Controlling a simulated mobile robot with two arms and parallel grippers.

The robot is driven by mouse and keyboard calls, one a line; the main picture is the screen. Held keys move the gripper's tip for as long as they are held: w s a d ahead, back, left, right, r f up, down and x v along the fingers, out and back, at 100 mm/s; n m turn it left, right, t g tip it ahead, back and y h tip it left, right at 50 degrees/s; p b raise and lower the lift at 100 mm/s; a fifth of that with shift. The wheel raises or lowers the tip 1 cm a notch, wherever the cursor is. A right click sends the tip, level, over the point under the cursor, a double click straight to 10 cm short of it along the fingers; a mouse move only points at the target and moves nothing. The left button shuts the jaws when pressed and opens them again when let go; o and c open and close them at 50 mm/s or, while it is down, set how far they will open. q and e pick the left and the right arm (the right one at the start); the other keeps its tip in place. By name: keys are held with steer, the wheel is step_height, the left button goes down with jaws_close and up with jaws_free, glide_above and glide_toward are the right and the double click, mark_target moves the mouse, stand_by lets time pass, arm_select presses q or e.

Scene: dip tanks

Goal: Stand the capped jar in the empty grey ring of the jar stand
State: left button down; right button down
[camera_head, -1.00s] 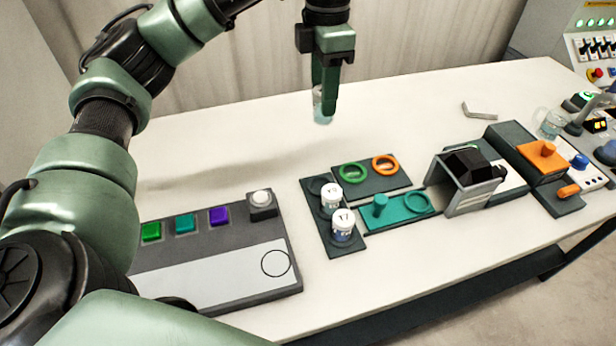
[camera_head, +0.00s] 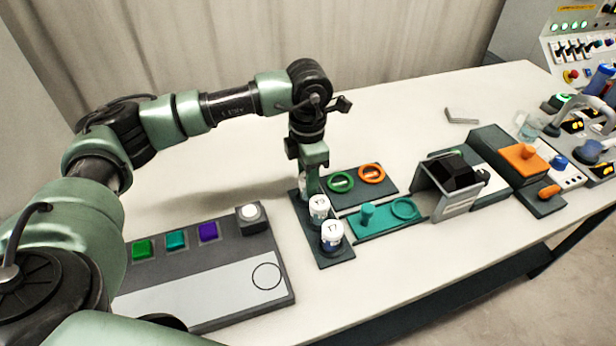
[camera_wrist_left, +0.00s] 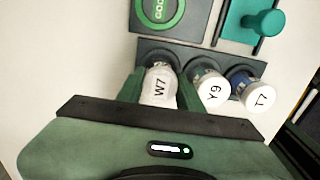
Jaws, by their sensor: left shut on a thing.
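The capped jar labelled W7 (camera_wrist_left: 160,88) has a white cap and is gripped between the fingers of my left gripper (camera_head: 311,182), shown close up in the left wrist view (camera_wrist_left: 160,92). The jar is upright over the back end of the dark grey jar stand (camera_head: 338,260), at its grey ring. Gripper and jar hide most of that ring, and I cannot tell whether the jar's base touches the stand. The other two places hold white-capped jars, Y9 (camera_head: 319,207) in the middle and T7 (camera_head: 332,232) at the front. My right gripper is not in view.
A dark plate with a green ring (camera_head: 341,182) and an orange ring (camera_head: 371,174) lies just right of the stand. A teal tray (camera_head: 383,221) with a peg adjoins it. A button panel (camera_head: 205,283) is on the left. The table behind is clear.

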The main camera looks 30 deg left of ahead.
arm_select(q)
steer(key=shift+f, duration=0.2)
steer(key=shift+f, duration=0.25)
steer(key=c, duration=0.9)
jaws_free()
steer(key=shift+r, duration=0.1)
steer(key=shift+r, duration=0.3)
steer(key=shift+w+r, duration=0.1)
steer(key=shift+r, duration=0.25)
step_height(320, 180, up, 11)
steer(key=shift+r+b, duration=0.1)
steer(key=shift+b, duration=1)
